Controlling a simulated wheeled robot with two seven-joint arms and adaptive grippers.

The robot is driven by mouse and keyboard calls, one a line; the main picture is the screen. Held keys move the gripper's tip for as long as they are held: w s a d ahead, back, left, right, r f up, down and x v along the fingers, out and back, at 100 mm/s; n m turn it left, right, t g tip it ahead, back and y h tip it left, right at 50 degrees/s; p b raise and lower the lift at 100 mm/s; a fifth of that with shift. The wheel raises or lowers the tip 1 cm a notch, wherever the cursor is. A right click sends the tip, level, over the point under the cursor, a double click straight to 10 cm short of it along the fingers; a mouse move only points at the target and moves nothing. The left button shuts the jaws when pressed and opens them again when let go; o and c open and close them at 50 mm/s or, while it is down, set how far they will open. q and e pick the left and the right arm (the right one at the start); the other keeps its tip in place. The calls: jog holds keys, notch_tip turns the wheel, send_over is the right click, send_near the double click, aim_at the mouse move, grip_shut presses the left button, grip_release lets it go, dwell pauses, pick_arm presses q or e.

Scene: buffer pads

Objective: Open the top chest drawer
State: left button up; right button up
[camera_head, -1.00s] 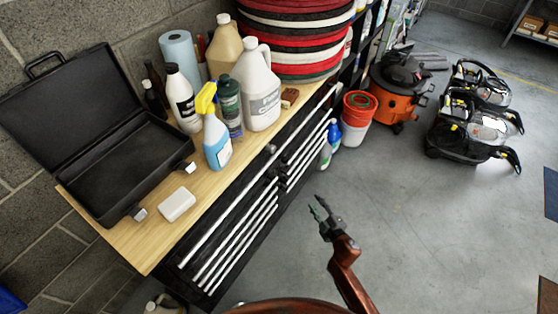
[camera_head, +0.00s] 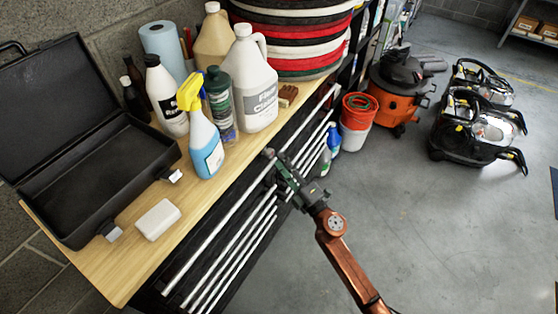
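The tool chest is black with a wooden top (camera_head: 100,266). Long silver drawer handles run along its front. The top drawer's handle (camera_head: 218,230) is the uppermost bar, just under the wooden edge. The drawers look closed. My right gripper (camera_head: 276,165) is at the chest front, about midway along, with its fingers at or very close to the top handle. The fingers overlap the handle and dark drawer front, so I cannot tell whether they touch or grip it. My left gripper is not in view.
On the top are an open black case (camera_head: 95,185), a white block (camera_head: 158,219), a spray bottle (camera_head: 205,140) and several jugs and bottles. Round pads (camera_head: 290,45) are stacked behind. A red bucket (camera_head: 357,106) and orange vacuum (camera_head: 390,100) stand beyond.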

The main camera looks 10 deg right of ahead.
jog(key=shift+x, duration=0.85)
jog(key=shift+c, duration=0.3)
grip_shut()
